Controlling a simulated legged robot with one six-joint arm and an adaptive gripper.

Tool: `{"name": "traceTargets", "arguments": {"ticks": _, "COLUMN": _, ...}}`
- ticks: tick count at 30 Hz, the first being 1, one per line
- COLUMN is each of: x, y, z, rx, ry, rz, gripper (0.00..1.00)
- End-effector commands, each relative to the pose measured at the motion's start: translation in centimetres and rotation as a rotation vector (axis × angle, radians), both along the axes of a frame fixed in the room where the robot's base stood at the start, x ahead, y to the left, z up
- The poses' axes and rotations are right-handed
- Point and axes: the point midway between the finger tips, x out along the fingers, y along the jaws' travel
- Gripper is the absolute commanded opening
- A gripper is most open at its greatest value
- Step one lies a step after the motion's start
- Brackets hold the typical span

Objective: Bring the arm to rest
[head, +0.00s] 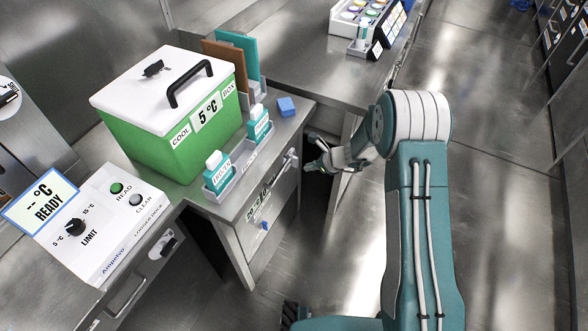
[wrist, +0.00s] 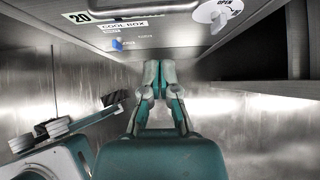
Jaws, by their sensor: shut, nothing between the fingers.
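My gripper (head: 318,155) is at the end of my teal and white arm in the head view, low beside the front of the steel counter with the cool box. It holds nothing. In the wrist view the two fingers of my gripper (wrist: 158,72) point up the picture toward a steel drawer front, with their tips close together. Whether the tips touch the drawer front cannot be told.
A green cool box (head: 168,140) with a white lid stands on the steel counter, beside two bottles (head: 218,168) in holders. A logger dock (head: 105,230) is at the left. A blue block (head: 287,106) lies near the counter edge. The floor (head: 500,200) at the right is clear.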

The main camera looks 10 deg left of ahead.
Motion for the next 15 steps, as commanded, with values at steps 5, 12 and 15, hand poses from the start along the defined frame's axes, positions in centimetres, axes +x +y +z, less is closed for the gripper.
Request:
{"name": "traceTargets", "arguments": {"ticks": 5, "x": -0.7, "y": -1.8, "z": 2.2, "rx": -0.003, "ry": -0.001, "rz": -0.001, "gripper": 0.00}}
{"name": "traceTargets", "arguments": {"ticks": 12, "x": -1.0, "y": -2.5, "z": 2.9, "rx": -0.004, "ry": 0.000, "rz": 0.001, "gripper": 0.00}}
{"name": "traceTargets", "arguments": {"ticks": 15, "x": -1.0, "y": -2.6, "z": 2.9, "rx": -0.004, "ry": 0.000, "rz": 0.001, "gripper": 0.00}}
